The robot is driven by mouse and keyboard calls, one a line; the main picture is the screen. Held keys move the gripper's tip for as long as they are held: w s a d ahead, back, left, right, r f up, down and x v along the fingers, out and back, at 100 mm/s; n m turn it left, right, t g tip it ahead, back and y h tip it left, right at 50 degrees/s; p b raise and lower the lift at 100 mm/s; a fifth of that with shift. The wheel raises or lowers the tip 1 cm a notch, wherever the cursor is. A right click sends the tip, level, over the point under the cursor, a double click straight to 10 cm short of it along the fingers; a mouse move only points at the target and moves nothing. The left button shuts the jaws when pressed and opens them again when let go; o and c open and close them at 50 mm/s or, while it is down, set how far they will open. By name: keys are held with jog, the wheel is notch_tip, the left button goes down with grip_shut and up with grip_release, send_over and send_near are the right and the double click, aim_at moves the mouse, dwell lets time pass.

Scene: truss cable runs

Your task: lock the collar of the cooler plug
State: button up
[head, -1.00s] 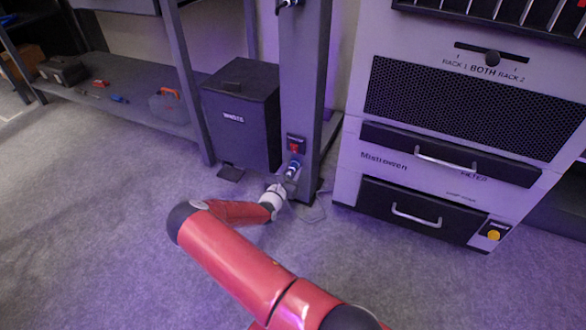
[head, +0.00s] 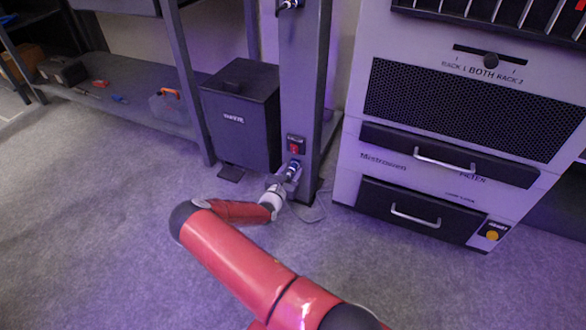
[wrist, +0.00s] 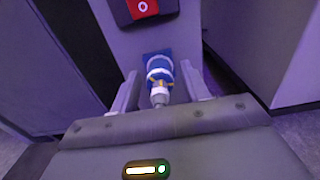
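The cooler plug (head: 292,170) is a blue and white connector seated low on the front of the dark post, below a red switch. In the wrist view the plug (wrist: 159,72) shows a blue body, a pale ring, small yellow marks and a grey tail towards me. My gripper (wrist: 160,88) is open, with one finger on each side of the plug and a visible gap on both sides. In the head view my gripper (head: 285,180) reaches the plug from below left and partly covers it. I cannot tell whether the collar is turned.
The red switch (wrist: 142,8) is just above the plug on the post (head: 303,90). A dark box unit (head: 240,115) stands close on the left, and a pale rack cabinet (head: 430,160) on the right. A thin cable (head: 310,213) lies on the floor by the post.

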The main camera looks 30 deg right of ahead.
jog(key=c, duration=0.9)
jog(key=shift+r+m+p, duration=0.1)
jog(key=shift+m+p, duration=0.6)
jog(key=shift+m, duration=0.2)
jog(key=shift+c, duration=0.2)
jog(key=shift+m, duration=0.5)
jog(key=shift+p, duration=0.3)
jog(key=shift+d+m, duration=0.1)
jog(key=shift+m, duration=0.4)
jog(key=shift+w+m+p, duration=0.1)
jog(key=shift+m+p, duration=0.55)
jog(key=shift+m, duration=0.25)
